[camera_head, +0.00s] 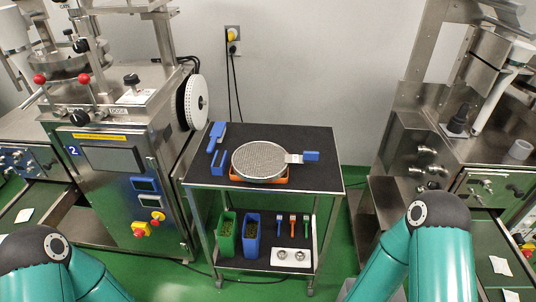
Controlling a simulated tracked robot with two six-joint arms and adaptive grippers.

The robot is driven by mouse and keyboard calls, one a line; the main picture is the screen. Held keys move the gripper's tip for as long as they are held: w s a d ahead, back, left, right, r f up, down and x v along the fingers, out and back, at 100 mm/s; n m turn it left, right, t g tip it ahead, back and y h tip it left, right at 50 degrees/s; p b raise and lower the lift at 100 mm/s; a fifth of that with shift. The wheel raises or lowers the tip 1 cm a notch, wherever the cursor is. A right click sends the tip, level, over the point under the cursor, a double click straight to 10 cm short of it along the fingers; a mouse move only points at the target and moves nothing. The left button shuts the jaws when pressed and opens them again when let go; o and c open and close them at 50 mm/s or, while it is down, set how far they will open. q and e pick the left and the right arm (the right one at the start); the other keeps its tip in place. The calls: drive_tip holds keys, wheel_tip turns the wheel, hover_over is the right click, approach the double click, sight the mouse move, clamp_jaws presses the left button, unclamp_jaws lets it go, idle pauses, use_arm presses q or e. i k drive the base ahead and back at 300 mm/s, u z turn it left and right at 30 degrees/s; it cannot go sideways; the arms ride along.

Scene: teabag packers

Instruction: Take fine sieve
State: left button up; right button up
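A round sieve with a grey mesh (262,160) lies flat on the black top of a small trolley (315,172). It rests on an orange support (282,180), and its metal handle with a blue grip (311,156) points right. Another blue item (216,137) stands at the left end of the top; I cannot tell what it is. The mesh grade is too small to tell. My two teal arms come in at the bottom left and bottom right, well short of the trolley. Neither gripper is in view.
The trolley's lower shelf holds a green bin (227,235), a blue bin (251,235), several small coloured tools and a white tray (291,257). A steel machine (110,160) stands left and another (420,130) right. Green floor is free before the trolley.

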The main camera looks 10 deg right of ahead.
sight(256, 162)
drive_tip(key=i, duration=0.85)
